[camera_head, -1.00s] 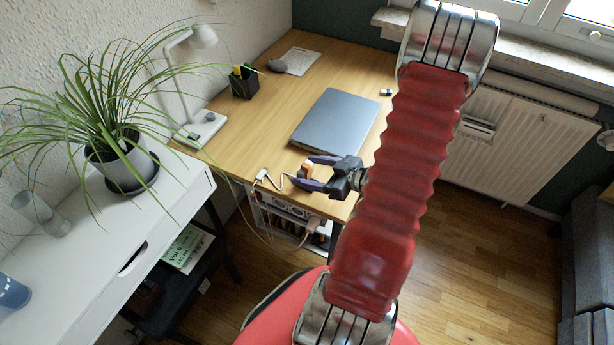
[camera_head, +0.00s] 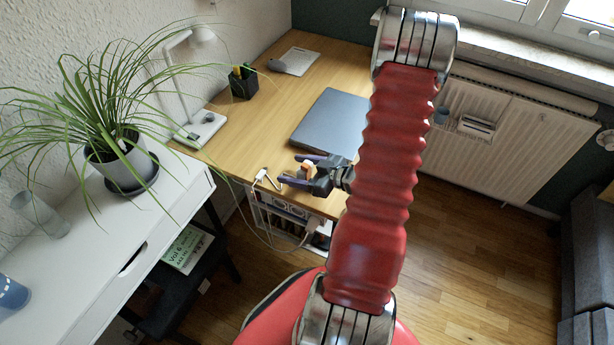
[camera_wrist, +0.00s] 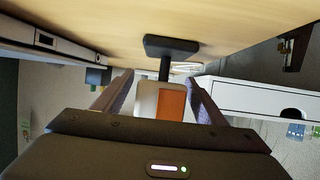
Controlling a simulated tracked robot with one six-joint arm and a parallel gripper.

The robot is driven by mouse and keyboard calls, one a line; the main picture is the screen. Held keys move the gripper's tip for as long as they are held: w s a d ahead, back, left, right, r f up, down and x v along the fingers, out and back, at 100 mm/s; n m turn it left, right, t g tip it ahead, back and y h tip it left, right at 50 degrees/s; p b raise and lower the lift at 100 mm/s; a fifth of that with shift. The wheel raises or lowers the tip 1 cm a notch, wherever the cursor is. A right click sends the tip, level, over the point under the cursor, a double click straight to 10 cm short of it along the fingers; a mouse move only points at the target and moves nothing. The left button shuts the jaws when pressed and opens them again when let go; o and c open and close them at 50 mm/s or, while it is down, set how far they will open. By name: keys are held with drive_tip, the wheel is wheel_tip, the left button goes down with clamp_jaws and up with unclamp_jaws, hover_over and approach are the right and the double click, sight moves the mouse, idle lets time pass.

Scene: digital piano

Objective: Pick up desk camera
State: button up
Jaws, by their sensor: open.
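The desk camera (camera_wrist: 146,98) has a pale body with an orange face on a thin dark stem and flat black base. In the wrist view its body sits between my two fingers, and its base meets the wooden desk, which appears at the top of this view. In the head view its orange part (camera_head: 309,170) shows near the desk's front edge, partly hidden by my gripper (camera_head: 291,170). My gripper is open, with one finger on each side of the camera body; it also shows in the wrist view (camera_wrist: 161,88). I cannot tell whether either finger touches it.
A closed grey laptop (camera_head: 330,122) lies behind the gripper on the desk (camera_head: 240,140). A white cable end (camera_head: 262,175) lies just left of the gripper. A lamp (camera_head: 202,125), a black pen holder (camera_head: 244,84) and a potted plant (camera_head: 122,163) stand farther left.

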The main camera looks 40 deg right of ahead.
drive_tip(key=shift+c, duration=0.2)
idle(0.3)
drive_tip(key=c, duration=1.4)
